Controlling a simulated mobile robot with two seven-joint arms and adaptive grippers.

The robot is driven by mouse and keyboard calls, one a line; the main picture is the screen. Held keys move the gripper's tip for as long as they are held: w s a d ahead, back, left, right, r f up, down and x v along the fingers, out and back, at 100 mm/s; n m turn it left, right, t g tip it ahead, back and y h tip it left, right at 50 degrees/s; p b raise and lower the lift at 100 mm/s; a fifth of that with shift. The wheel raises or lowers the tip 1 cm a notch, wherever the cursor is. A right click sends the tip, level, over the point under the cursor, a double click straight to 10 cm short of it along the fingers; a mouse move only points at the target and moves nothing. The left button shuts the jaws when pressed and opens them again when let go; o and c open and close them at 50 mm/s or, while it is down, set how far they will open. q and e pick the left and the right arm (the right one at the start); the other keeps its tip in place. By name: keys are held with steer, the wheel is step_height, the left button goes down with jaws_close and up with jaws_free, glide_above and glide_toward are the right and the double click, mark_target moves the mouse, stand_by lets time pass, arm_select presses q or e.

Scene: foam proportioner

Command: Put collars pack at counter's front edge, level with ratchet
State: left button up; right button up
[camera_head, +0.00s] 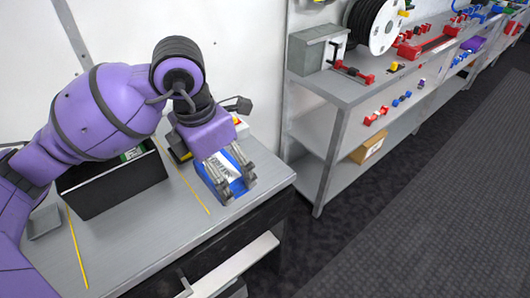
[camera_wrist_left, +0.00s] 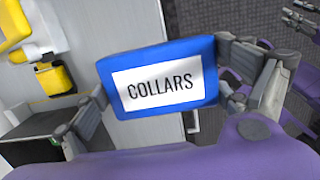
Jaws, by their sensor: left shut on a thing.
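The collars pack is a blue box with a white label; it shows in the head view (camera_head: 225,174), and in the left wrist view (camera_wrist_left: 160,80) its label reads COLLARS. My left gripper (camera_head: 236,180) is shut on the pack, one finger at each side; the same fingers show in the left wrist view (camera_wrist_left: 165,95). The pack is over the right end of the grey counter (camera_head: 150,235); whether it touches the top I cannot tell. I cannot make out a ratchet for certain. Part of my right gripper (camera_wrist_left: 299,18) shows at the wrist view's top right corner.
A black open bin (camera_head: 115,190) stands on the counter, left of the pack. Yellow strips (camera_head: 77,248) lie on the top. A yellow-and-black object (camera_head: 181,152) is behind the pack, partly hidden.

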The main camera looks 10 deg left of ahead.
arm_select(q)
steer(key=w+f, duration=0.2)
steer(key=w, duration=0.1)
steer(key=w+d+f, duration=0.1)
steer(key=w+f, duration=0.2)
steer(key=w, duration=0.1)
steer(key=w+f, duration=0.2)
steer(key=w, duration=0.1)
steer(key=shift+w+d+f, duration=0.15)
steer(key=shift+d+f, duration=0.1)
steer(key=shift+f, duration=0.15)
steer(key=shift+w+d+f, duration=0.1)
steer(key=shift+w+f, duration=0.25)
steer(key=shift+f, duration=1.6)
steer(key=shift+f, duration=0.2)
steer(key=o, duration=1)
